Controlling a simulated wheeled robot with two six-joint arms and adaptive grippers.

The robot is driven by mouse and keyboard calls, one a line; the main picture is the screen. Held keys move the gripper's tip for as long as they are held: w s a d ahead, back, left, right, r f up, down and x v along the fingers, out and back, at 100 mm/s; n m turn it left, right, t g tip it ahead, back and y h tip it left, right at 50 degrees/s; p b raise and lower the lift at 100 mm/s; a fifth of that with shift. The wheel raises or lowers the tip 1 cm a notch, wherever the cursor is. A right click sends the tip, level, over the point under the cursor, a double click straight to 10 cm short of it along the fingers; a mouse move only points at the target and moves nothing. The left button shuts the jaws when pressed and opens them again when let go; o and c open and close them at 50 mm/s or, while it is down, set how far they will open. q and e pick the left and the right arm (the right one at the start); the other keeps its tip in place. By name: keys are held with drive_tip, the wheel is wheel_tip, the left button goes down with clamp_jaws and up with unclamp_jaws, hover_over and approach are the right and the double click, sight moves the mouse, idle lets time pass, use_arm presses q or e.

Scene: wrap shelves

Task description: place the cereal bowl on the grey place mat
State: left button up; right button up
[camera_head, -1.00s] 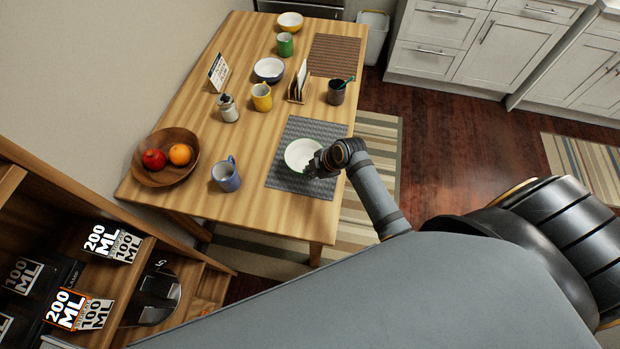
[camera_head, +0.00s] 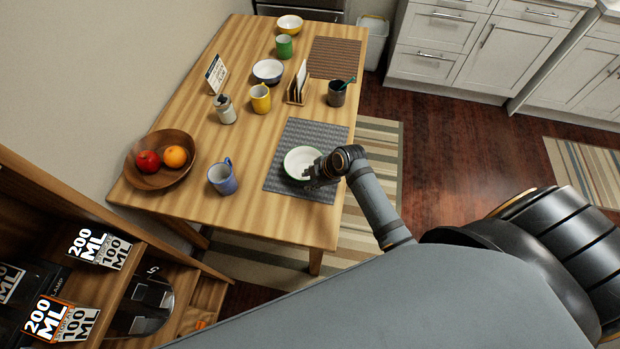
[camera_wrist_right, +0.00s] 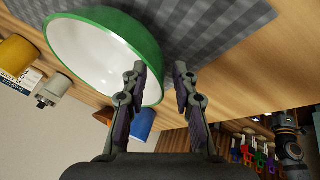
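The cereal bowl (camera_head: 299,160), white inside and green outside, appears to rest upright on the grey place mat (camera_head: 293,132), within its edges. My right gripper (camera_head: 315,175) is at the bowl's near right side. In the right wrist view the bowl (camera_wrist_right: 95,48) fills the upper left and the mat (camera_wrist_right: 225,20) lies behind it. There the fingers of my right gripper (camera_wrist_right: 160,82) are apart: one shows in front of the bowl's inside, the other beyond its rim. A gap shows between fingers and rim. My left gripper is not in view.
A blue mug (camera_head: 223,181) and a wooden fruit bowl (camera_head: 143,181) stand left of the mat. A yellow mug (camera_head: 261,101), a jar (camera_head: 225,112), a dark cup (camera_head: 336,97) and a napkin holder (camera_head: 297,95) stand beyond it. A wooden shelf (camera_head: 125,250) is at lower left.

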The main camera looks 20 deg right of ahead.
drive_tip(key=shift+r, duration=0.2)
drive_tip(key=v, duration=1.1)
drive_tip(key=shift+d+r, duration=0.2)
drive_tip(key=shift+r, duration=0.15)
drive_tip(key=shift+s, duration=0.15)
